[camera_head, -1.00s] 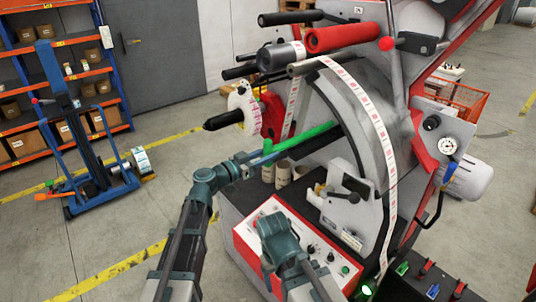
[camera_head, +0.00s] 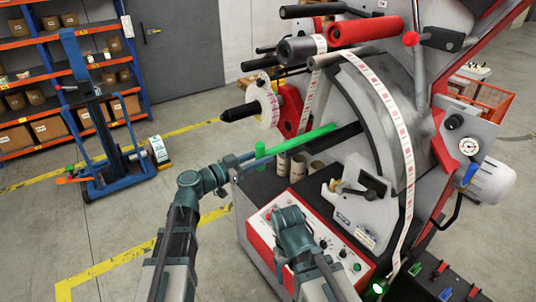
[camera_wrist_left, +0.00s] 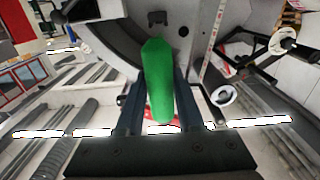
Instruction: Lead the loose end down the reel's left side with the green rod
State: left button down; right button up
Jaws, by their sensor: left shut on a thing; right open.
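The green rod (camera_head: 300,138) is held by my left gripper (camera_head: 243,160), which is shut on it. The rod points right and slightly up, in front of the machine's grey side; it fills the middle of the left wrist view (camera_wrist_left: 158,80). A printed label strip (camera_head: 309,98) hangs left of the big curved plate, beyond the rod. Another stretch runs over the plate and down its right side (camera_head: 405,150). The white reel (camera_head: 264,98) sits above the rod on a black-tipped shaft. I cannot tell where the loose end is. My right gripper (camera_head: 279,262) is low by the control panel, its fingers hard to make out.
The red-edged control panel (camera_head: 335,243) and a grey clamp block (camera_head: 358,212) lie below the rod. Cardboard cores (camera_head: 298,166) stand behind it. Red and grey rollers (camera_head: 365,31) are above. Open floor lies to the left, with a blue lift trolley (camera_head: 95,110) further off.

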pick_arm(q)
jog(key=v, duration=1.7)
jog(key=shift+s+a, duration=0.25)
jog(key=shift+a, duration=0.05)
